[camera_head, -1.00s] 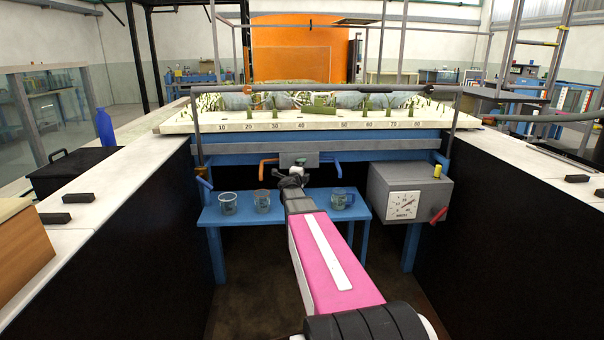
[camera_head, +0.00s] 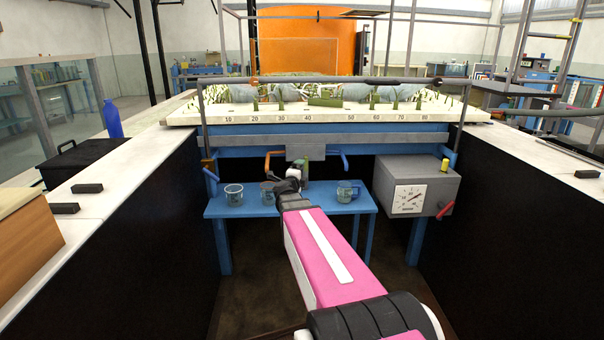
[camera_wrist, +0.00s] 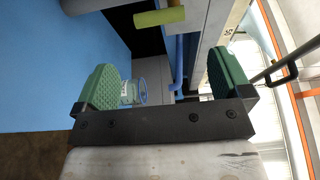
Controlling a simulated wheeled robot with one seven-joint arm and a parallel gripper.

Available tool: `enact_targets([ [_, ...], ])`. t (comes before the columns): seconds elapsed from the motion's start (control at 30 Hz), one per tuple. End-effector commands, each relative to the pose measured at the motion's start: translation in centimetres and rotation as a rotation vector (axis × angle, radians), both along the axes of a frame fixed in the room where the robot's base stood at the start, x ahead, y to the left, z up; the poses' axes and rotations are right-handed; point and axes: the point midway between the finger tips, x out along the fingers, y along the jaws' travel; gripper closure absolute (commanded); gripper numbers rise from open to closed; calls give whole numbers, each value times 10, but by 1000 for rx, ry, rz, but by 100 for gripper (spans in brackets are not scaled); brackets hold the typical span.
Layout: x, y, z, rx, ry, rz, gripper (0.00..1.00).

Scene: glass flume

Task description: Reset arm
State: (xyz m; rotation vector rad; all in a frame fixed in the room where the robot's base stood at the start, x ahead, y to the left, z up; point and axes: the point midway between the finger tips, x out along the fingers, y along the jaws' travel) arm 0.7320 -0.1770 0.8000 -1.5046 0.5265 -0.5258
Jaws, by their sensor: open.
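My gripper (camera_wrist: 163,76) is open, with its two green ribbed pads wide apart and nothing held between them. In the head view my pink arm reaches forward and my gripper (camera_head: 303,164) is small and partly hidden behind the dark wrist, over the blue table (camera_head: 224,208). In the wrist view a clear beaker (camera_wrist: 131,93) shows beyond the gap between the pads, apart from them. The table carries a left beaker (camera_head: 233,195), a middle beaker (camera_head: 267,192) partly covered by my wrist, and a glass mug (camera_head: 346,191) at the right.
A grey box with a dial (camera_head: 418,187) and red handle stands right of the table. The flume bed (camera_head: 330,111) with its scale lies behind. White-topped black counters (camera_head: 113,185) flank both sides. A blue bottle (camera_head: 112,119) stands on the left. Open floor lies below the table.

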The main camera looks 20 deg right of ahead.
Motion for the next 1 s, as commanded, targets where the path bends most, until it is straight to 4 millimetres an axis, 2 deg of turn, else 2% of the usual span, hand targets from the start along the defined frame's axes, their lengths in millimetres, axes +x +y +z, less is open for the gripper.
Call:
enact_targets([
  [0.33, 1, 0, 0, -2, 2, 3, 3],
  [0.47, 2, 11, -3, -35, 29, 62, 3],
  [0.57, 5, 32, -9, -97, 85, 173, 3],
  [0.77, 0, 97, -41, -287, 285, 507, 3],
  [0.87, -13, 130, -67, -391, 418, 689, 3],
  [1.0, -45, 169, -110, -531, 634, 940, 3],
])
